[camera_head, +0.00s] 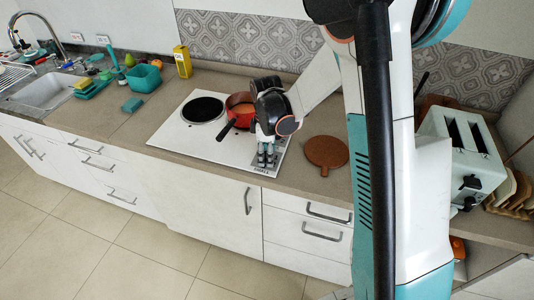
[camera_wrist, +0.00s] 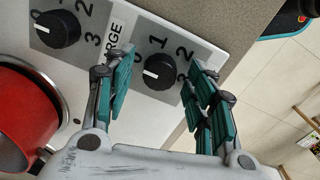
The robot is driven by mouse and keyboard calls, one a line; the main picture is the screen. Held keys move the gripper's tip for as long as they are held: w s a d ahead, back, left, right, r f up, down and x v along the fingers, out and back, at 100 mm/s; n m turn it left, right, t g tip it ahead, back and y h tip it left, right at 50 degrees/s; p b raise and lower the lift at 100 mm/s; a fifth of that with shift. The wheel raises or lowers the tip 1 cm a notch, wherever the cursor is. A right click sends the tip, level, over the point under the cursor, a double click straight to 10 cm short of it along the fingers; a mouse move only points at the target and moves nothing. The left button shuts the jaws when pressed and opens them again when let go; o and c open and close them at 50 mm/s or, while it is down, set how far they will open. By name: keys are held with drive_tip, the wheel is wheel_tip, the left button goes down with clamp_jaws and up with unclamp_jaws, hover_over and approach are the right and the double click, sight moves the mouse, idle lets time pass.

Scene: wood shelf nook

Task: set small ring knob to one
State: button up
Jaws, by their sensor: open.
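In the wrist view a black round knob (camera_wrist: 158,70) with a white pointer mark sits on a grey plate with printed numbers, 1 and 2 clearly legible. The mark points left, away from the 1. My gripper (camera_wrist: 161,59) is open, with one teal finger on each side of this knob; contact is not clear. A second black knob (camera_wrist: 57,28) on its own numbered plate is at upper left. A label ending in "RGE" (camera_wrist: 116,32) lies between them, partly hidden. In the head view my gripper (camera_head: 266,158) points down at the front right of the white stove (camera_head: 180,135), covering the knobs.
A red pot (camera_head: 241,108) stands on the stove close to my gripper, its dark handle pointing forward left. It also shows in the wrist view (camera_wrist: 25,115). A round brown board (camera_head: 326,151) lies right of the stove. A toaster (camera_head: 470,150) stands farther right.

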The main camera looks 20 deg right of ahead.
drive_tip(key=c, duration=1.1)
drive_tip(key=shift+o, duration=0.2)
drive_tip(key=shift+m, duration=0.3)
drive_tip(key=m+b, duration=0.1)
drive_tip(key=m, duration=0.4)
drive_tip(key=shift+m, duration=0.4)
drive_tip(key=m+b, duration=0.1)
drive_tip(key=m, duration=0.4)
drive_tip(key=shift+g, duration=0.3)
drive_tip(key=shift+m, duration=0.3)
